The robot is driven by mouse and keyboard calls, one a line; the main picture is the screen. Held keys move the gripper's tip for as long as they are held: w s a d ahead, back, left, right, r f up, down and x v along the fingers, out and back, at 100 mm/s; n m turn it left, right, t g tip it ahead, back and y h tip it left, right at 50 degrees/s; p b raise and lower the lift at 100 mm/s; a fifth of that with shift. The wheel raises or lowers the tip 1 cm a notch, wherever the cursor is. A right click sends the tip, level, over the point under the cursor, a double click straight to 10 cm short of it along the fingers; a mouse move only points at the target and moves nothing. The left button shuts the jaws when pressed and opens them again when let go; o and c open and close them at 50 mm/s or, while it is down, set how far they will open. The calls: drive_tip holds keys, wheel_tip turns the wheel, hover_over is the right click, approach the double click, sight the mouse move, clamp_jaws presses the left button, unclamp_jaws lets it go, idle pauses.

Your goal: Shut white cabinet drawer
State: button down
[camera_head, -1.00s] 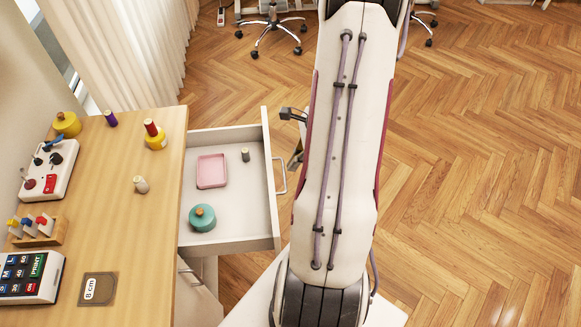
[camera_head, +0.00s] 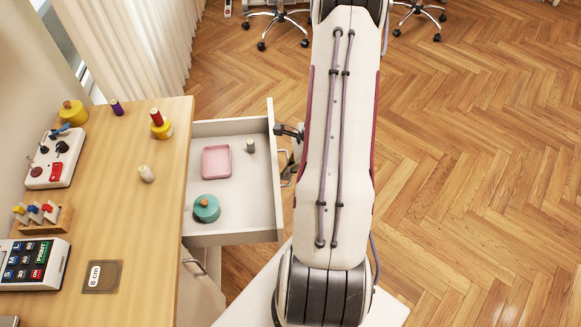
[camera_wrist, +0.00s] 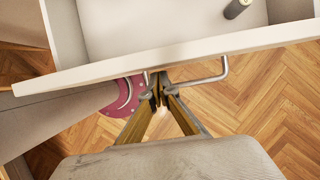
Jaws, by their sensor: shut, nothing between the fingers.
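The white drawer (camera_head: 237,187) stands pulled out from under the wooden table. Its front panel (camera_head: 276,180) faces right and carries a metal loop handle (camera_head: 288,178). The handle also shows in the wrist view (camera_wrist: 224,68). My gripper (camera_wrist: 158,86) is shut and empty, its fingertips at the drawer front, within the handle's span. I cannot tell whether they touch the panel. In the head view my arm hides most of the gripper. Inside the drawer are a pink tray (camera_head: 216,148), a teal round container (camera_head: 207,214) and a small dark spool (camera_head: 250,146).
The wooden table (camera_head: 140,225) holds several spools, a pincushion-like yellow pot (camera_head: 73,112), a control box (camera_head: 54,160) and a keypad device (camera_head: 32,262). Wheeled chair bases (camera_head: 276,24) stand at the back. Bare parquet floor (camera_head: 480,180) lies to the right.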

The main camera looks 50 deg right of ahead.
drive_tip(key=shift+a+f, duration=0.1)
drive_tip(key=shift+f, duration=0.2)
drive_tip(key=shift+w, duration=0.15)
drive_tip(key=w+a, duration=1.8)
drive_tip(key=a, duration=0.1)
drive_tip(key=shift+w, duration=0.4)
drive_tip(key=shift+w+a, duration=0.25)
drive_tip(key=shift+w+a+r, duration=0.1)
drive_tip(key=shift+w, duration=0.05)
drive_tip(key=shift+r, duration=0.1)
drive_tip(key=v, duration=1)
drive_tip(key=shift+s+d+f, duration=0.2)
drive_tip(key=shift+s+d, duration=0.05)
drive_tip(key=shift+s, duration=0.05)
idle(0.6)
